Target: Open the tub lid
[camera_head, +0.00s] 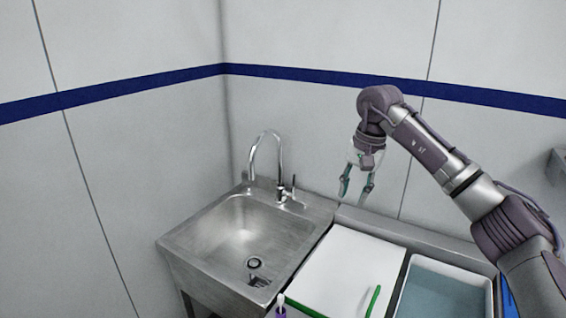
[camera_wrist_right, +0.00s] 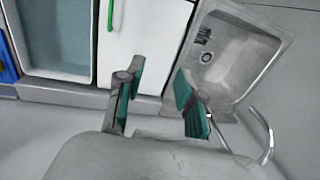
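A white flat lid (camera_head: 345,268) lies to the right of the sink, with a green handle (camera_head: 374,301) near its front right. In the right wrist view the white lid (camera_wrist_right: 150,35) and part of its green handle (camera_wrist_right: 117,14) show at the top. My right gripper (camera_head: 355,193) is above the back edge of the lid, fingers pointing down and apart, with nothing between them. Its two green-padded fingers (camera_wrist_right: 160,82) also show spread in the right wrist view. It is clear of the handle.
A steel sink (camera_head: 205,232) with a tall tap (camera_head: 280,160) stands left of the lid. An open tub (camera_head: 440,290) with a blue-grey inside is to the right. A small purple and white thing (camera_head: 280,307) is at the lower edge. Walls close in behind.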

